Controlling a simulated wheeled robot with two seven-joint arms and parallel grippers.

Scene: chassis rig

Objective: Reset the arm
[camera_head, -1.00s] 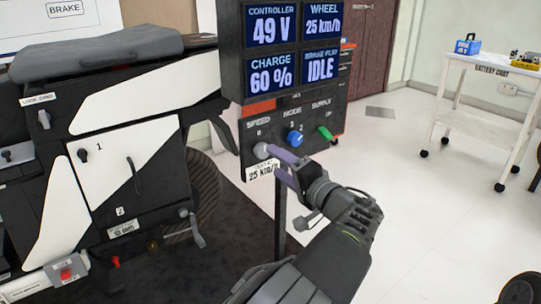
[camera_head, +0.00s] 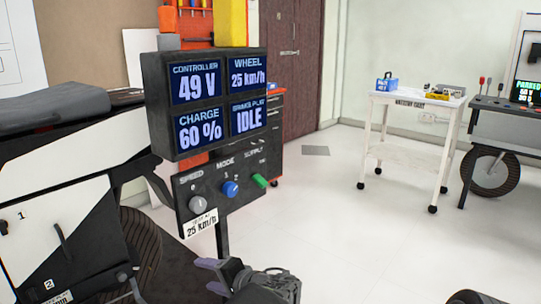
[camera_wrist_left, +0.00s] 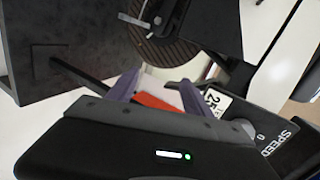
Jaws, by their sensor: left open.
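My left gripper (camera_head: 212,277) is low in the head view, below the control panel (camera_head: 212,218). Its purple fingers are apart, and I see nothing held. It is clear of the grey speed knob (camera_head: 197,204). In the left wrist view the fingers (camera_wrist_left: 158,88) are spread, with a red-orange patch showing between them that I cannot identify. The speed knob (camera_wrist_left: 243,128) shows to their right, by the 25 km/h label. My right gripper is not in view.
The display (camera_head: 208,98) reads 49 V, 25 km/h, 60 % and IDLE. Beside the speed knob are a blue mode knob (camera_head: 230,188) and a green supply switch (camera_head: 259,180). A motorbike (camera_head: 75,215) stands left. A white cart (camera_head: 405,160) stands right, with open floor before it.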

